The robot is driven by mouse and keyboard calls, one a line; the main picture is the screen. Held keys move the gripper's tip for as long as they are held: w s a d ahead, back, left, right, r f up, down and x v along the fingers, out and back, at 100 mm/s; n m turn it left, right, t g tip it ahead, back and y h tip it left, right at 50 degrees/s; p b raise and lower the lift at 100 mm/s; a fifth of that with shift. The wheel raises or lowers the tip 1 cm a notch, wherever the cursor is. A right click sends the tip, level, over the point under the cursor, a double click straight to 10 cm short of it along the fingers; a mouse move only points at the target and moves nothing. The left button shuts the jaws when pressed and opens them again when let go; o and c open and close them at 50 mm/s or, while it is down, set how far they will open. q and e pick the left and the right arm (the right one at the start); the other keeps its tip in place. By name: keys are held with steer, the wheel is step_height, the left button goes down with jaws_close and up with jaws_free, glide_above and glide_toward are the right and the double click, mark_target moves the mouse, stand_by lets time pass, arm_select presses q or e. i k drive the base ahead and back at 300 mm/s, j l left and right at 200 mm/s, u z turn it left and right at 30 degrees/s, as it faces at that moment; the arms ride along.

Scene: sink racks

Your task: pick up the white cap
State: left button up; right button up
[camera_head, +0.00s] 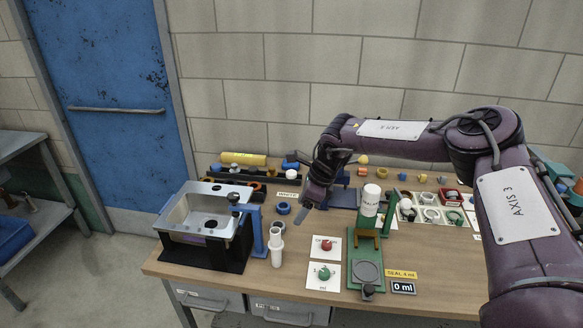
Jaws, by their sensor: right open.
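A white cap (372,187) appears as the top of a white labelled bottle (369,207), which stands on a green stand (366,268) right of the table's middle. I cannot tell whether the cap is separate from the bottle. My right gripper (303,211) is open and points down above the table, left of the bottle and apart from it. The purple right arm reaches in from the right, behind and above the bottle. My left gripper is not in view.
A steel sink (205,213) in a black frame stands at the left, with a white pipe piece (276,246) beside it. Red (326,244) and green (324,273) knobs sit on white cards in front. Rings and small parts crowd the back and right.

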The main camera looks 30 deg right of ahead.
mark_target(290, 174)
steer(key=i+l, duration=1)
steer(key=i, duration=0.25)
